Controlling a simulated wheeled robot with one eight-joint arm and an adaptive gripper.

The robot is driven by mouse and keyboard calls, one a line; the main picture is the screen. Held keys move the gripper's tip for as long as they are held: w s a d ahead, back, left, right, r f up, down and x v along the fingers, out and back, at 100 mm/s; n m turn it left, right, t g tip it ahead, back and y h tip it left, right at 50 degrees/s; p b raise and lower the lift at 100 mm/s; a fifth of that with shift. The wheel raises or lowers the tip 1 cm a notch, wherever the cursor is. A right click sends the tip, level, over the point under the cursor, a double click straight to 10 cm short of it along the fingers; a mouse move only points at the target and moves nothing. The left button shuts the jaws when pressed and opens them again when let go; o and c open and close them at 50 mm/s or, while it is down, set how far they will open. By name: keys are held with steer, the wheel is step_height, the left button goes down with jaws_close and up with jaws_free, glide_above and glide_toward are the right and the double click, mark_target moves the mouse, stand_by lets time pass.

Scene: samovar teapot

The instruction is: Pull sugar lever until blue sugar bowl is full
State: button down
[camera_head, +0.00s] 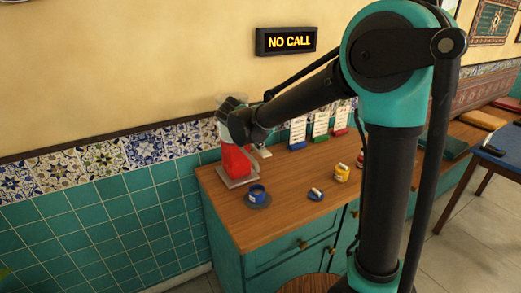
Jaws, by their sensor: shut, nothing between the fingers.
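A red sugar dispenser (234,161) stands on a grey base at the left end of the wooden counter. A blue bowl (257,193) sits on a dark saucer just in front of it; I cannot tell how full it is. My gripper (229,108) is at the top of the dispenser, partly in front of its clear upper part. It is shut with nothing held, though its fingertips are hard to make out. A small pale piece (264,152) shows right of the dispenser; I cannot tell whether it is the lever.
A yellow container (341,173) and a small blue-and-white item (315,194) stand to the right on the counter (285,215). Several cards on coloured bases line the wall. A lit sign (287,41) reads "NO CALL". My arm hides part of the counter's right side.

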steer(key=shift+s+f, duration=0.1)
steer(key=shift+f, duration=1.35)
stand_by(1.2)
steer(key=shift+r, duration=1.95)
steer(key=shift+r, duration=0.1)
steer(key=shift+w+a+r, duration=0.1)
steer(key=shift+w+r, duration=0.05)
steer(key=shift+r, duration=1.05)
steer(key=shift+w+r, duration=0.15)
steer(key=shift+r, duration=1.05)
